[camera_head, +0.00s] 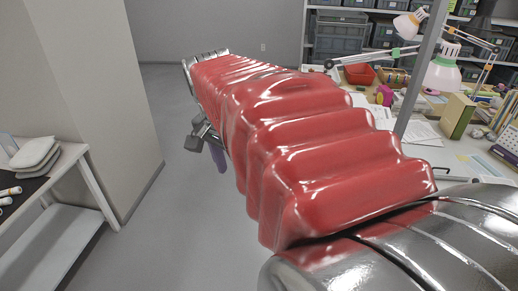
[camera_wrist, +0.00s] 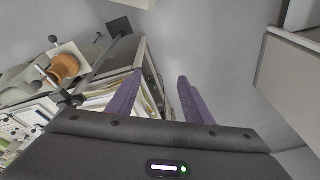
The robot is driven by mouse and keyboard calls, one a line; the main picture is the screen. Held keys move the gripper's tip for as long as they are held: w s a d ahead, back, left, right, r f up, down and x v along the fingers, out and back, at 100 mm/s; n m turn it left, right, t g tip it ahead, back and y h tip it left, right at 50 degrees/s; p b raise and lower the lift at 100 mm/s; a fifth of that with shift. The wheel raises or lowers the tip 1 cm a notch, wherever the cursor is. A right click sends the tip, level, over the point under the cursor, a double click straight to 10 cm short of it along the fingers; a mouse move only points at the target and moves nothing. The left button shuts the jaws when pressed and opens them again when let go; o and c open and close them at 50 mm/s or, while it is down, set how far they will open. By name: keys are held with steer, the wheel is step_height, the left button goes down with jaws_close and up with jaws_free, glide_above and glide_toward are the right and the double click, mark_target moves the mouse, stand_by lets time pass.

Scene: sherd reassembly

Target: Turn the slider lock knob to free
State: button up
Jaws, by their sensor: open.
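My gripper (camera_wrist: 160,75) is open and empty in the wrist view, its two purple fingers apart over grey floor. To the left of the fingers in the wrist view, a fixture (camera_wrist: 100,65) with a dark rod carries several black ball-ended knobs (camera_wrist: 52,39) and a pale plate with an orange-brown rounded piece (camera_wrist: 65,67). The fingers are apart from these knobs. I cannot tell which knob is the slider lock knob, or its setting.
A cluttered workbench (camera_head: 465,150) stands at the right, with a lamp (camera_head: 443,72), a red bin (camera_head: 359,74) and upright books (camera_head: 457,116). Shelves with grey bins (camera_head: 340,35) are behind. A white table (camera_head: 50,225) is at the left. Floor (camera_head: 165,225) between is clear.

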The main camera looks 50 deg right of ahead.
steer(key=s+d+m+g+y, duration=0.1)
steer(key=s+d+m+g, duration=0.1)
steer(key=s+d+m, duration=0.3)
steer(key=s+d+f+m+g+y, duration=0.1)
steer(key=s+d+m, duration=0.5)
steer(key=d+m, duration=0.3)
steer(key=s+d+m+g+y, duration=0.1)
steer(key=s+d+m, duration=0.5)
steer(key=d, duration=0.7)
steer(key=shift+f+m+g, duration=0.4)
steer(key=shift+g, duration=0.4)
steer(key=shift+f, duration=0.1)
steer(key=x, duration=1.3)
steer(key=shift+f, duration=0.35)
